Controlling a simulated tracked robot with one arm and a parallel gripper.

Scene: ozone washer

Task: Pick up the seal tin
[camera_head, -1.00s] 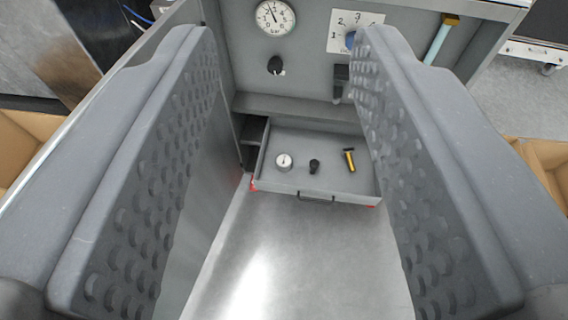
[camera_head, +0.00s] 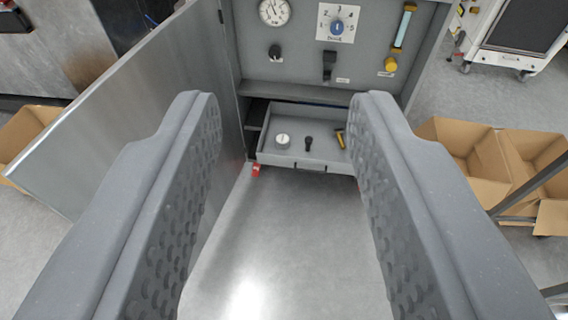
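A small round pale tin with a dark mark on its lid (camera_head: 283,139), which I take for the seal tin, sits at the left inside an open shallow grey drawer (camera_head: 285,160). A small black knob-like piece (camera_head: 308,143) and a yellow-and-black piece (camera_head: 340,138) lie to its right in the same drawer. My gripper (camera_head: 280,100) is open and empty, its two dark studded fingers wide apart. The tin shows between the fingers, well beyond them and not touched.
Behind the drawer stands a grey panel with a pressure gauge (camera_head: 273,12), a black knob (camera_head: 275,52), a numbered dial (camera_head: 337,27) and a yellow-capped tube (camera_head: 402,30). An open metal door (camera_head: 140,110) stands at the left. Cardboard boxes (camera_head: 470,150) are at the right.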

